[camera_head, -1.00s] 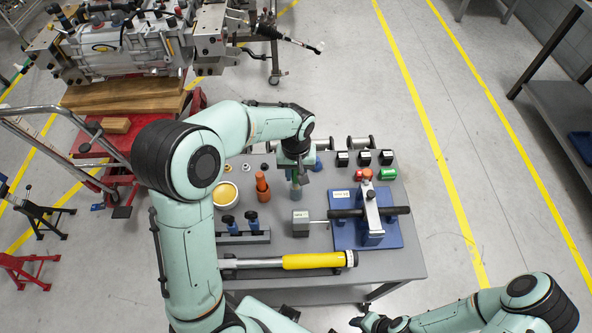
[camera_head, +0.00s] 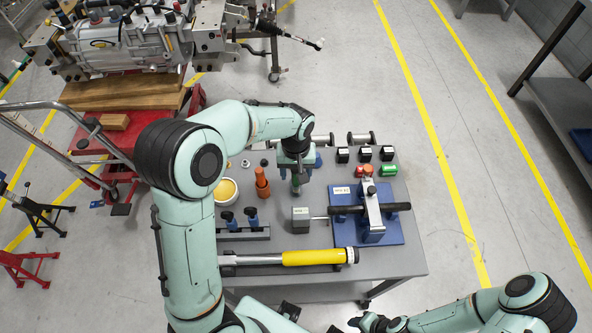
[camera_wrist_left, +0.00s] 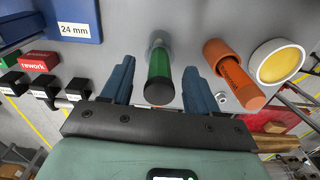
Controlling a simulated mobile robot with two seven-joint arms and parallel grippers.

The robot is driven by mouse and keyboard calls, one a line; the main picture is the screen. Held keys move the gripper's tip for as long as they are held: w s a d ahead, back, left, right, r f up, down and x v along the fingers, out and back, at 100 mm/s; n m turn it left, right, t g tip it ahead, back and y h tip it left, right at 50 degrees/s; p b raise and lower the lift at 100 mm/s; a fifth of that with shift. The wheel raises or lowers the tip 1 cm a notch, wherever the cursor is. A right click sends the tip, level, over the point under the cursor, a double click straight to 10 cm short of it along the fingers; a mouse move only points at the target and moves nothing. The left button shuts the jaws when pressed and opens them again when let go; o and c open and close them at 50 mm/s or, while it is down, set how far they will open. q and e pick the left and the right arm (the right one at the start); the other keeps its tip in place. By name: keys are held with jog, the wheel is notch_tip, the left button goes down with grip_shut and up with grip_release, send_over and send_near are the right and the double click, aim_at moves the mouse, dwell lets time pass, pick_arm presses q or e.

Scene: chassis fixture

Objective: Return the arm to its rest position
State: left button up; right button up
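My left arm reaches over the grey bench, and its gripper (camera_head: 296,172) is open above a green-handled piece (camera_head: 296,184). In the left wrist view, the two blue fingers of the left gripper (camera_wrist_left: 158,82) are spread wide. The green piece (camera_wrist_left: 159,86) stands between them with a gap on each side. Its lower end is partly hidden by its own handle. My right gripper (camera_head: 370,322) is at the bottom edge of the head view, and its fingers are too small and cut off to read.
An orange-handled tool (camera_head: 262,183) and a white bowl with yellow contents (camera_head: 226,191) stand close by the left gripper. A blue fixture (camera_head: 345,229), a yellow-handled bar (camera_head: 312,257) and several black blocks are on the bench (camera_head: 405,265). Open floor lies to the right.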

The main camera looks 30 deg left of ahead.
dwell(0.4)
pick_arm(q)
jog(key=shift+r+p, duration=1.4)
jog(key=shift+r, duration=1.4)
jog(key=shift+r+p, duration=0.9)
jog(key=shift+r, duration=1.3)
pick_arm(e)
jog(key=w+r, duration=0.6)
jog(key=shift+t, duration=0.3)
jog(key=shift+s, duration=0.15)
